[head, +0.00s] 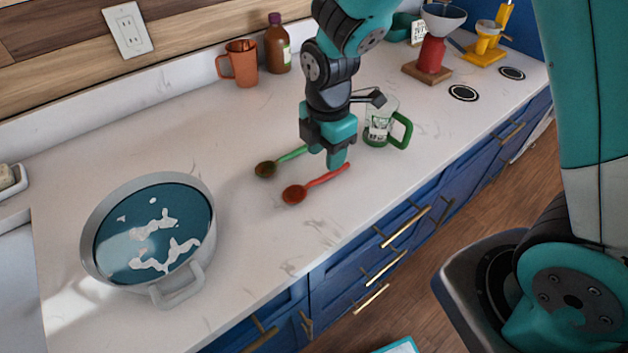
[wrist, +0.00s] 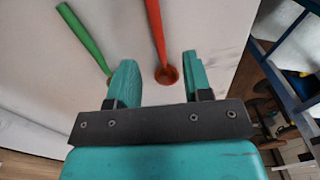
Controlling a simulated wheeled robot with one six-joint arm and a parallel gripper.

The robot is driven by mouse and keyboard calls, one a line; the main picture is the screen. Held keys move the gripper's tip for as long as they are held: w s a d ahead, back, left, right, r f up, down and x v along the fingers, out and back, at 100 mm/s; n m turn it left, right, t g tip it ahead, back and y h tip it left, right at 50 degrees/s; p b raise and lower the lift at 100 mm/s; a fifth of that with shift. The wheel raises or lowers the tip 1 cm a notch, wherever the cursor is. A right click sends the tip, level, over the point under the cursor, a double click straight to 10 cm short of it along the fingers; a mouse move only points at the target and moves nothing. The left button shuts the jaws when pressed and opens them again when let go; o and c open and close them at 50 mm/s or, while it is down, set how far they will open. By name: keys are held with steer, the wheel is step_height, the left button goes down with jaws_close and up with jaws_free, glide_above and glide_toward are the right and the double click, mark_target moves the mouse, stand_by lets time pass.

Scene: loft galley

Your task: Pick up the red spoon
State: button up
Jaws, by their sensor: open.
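The red spoon (head: 294,194) lies on the white counter, its bowl toward the left and its handle running up and right. My gripper (head: 337,165) points down just above or behind the handle; the exact height cannot be told. In the wrist view my gripper (wrist: 160,70) is open, with its two teal fingers apart. The red spoon (wrist: 158,30) shows there with its bowl between the fingers in the picture and its handle running away to the top edge. Nothing is held.
A green spoon (head: 266,169) lies close beside the red one; it also shows in the wrist view (wrist: 82,32). A glass mug with a green handle (head: 379,128) stands behind right of my gripper. A large pan (head: 95,255) stands at left. Counter in front is mostly clear.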

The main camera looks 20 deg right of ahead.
mark_target(324, 177)
steer(key=shift+a+f+p, duration=0.1)
steer(key=shift+f+p, duration=0.6)
steer(key=shift+f, duration=2.4)
steer(key=shift+c, duration=0.3)
jaws_close()
